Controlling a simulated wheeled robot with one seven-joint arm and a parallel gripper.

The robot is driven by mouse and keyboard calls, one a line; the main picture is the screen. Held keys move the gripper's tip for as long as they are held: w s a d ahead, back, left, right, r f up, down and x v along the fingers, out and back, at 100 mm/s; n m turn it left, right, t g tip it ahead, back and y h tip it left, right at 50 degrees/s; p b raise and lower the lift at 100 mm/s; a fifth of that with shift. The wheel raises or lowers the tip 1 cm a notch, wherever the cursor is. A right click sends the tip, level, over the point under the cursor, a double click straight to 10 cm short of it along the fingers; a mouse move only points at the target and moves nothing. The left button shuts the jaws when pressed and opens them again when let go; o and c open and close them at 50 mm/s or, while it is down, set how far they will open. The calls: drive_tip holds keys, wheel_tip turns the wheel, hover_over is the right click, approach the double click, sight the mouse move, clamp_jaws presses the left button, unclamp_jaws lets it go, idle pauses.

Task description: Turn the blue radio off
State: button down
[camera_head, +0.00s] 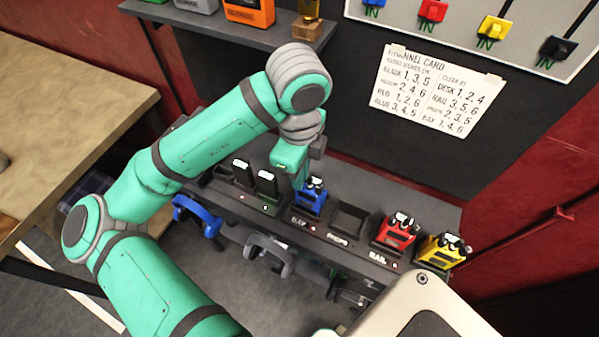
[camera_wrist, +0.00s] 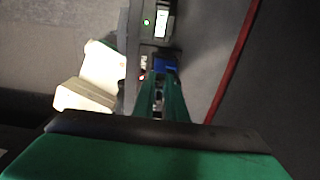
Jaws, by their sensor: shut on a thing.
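The blue radio (camera_head: 314,203) stands upright in a charger slot on the dark shelf; the label below it appears to read BAY. Its knobs are on top. My gripper (camera_head: 301,178) points down at the top left of this radio, with its fingers shut on its top; which knob is between them I cannot tell. In the wrist view the green fingers (camera_wrist: 160,92) nearly close together, and a bit of the blue radio (camera_wrist: 165,64) shows just beyond them. Most of the radio is hidden there.
A red radio (camera_head: 396,232) and a yellow radio (camera_head: 441,250) stand to the right, past an empty slot (camera_head: 350,219). Dark radios (camera_head: 266,186) stand close on the left, one with a green light. Headsets (camera_head: 268,250) hang below the shelf edge. A channel card (camera_head: 436,90) hangs behind.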

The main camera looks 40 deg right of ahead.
drive_tip(key=shift+n, duration=1.1)
drive_tip(key=c, duration=1.8)
unclamp_jaws()
drive_tip(key=shift+o, duration=0.2)
wheel_tip(320, 180, up, 11)
drive_tip(key=shift+s+f, duration=0.1)
drive_tip(key=shift+f, duration=0.1)
